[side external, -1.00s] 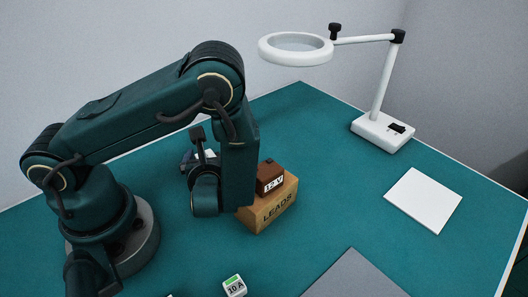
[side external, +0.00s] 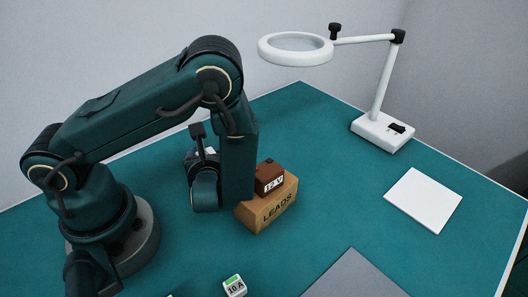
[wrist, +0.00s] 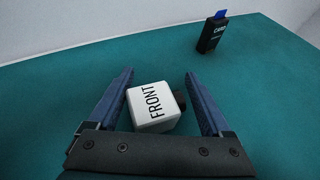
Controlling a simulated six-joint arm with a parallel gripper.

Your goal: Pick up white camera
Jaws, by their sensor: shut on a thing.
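The white camera (wrist: 150,108) is a white block with FRONT printed on its face and a dark round lens on its right side. In the wrist view it sits between the two blue fingers of my gripper (wrist: 160,73), which is shut on it. The fingertips reach past the block on both sides. In the side view my own arm mostly hides the gripper, and I cannot make out the camera clearly there.
A black item with a blue top (wrist: 212,35) stands beyond the fingers. A LEADS box (side external: 268,206) with a brown 12 V block (side external: 269,178) on it stands beside my arm. A 10 A block (side external: 234,286), white pad (side external: 423,200), grey mat (side external: 355,278) and magnifier lamp (side external: 382,131) are also there.

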